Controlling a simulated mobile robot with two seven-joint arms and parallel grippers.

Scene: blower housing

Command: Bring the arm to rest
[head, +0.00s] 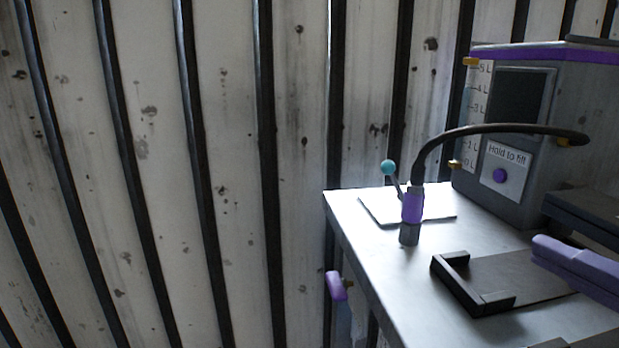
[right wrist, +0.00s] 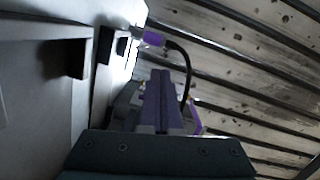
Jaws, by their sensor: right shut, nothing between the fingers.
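My right gripper (head: 540,246) comes in from the right edge of the head view, low over the right part of the metal table (head: 375,265). Its purple fingers are shut together with nothing between them. In the right wrist view the shut fingers (right wrist: 160,80) point away from the dark palm. My left gripper is in neither view.
A grey tank (head: 520,195) with a purple rim, level marks and a "Hold to fill" panel stands at the back right. Its black hose ends in a purple nozzle (head: 412,207). A dark bracket (head: 470,290) lies in front. A teal-knobbed lever (head: 389,168) stands behind the nozzle.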

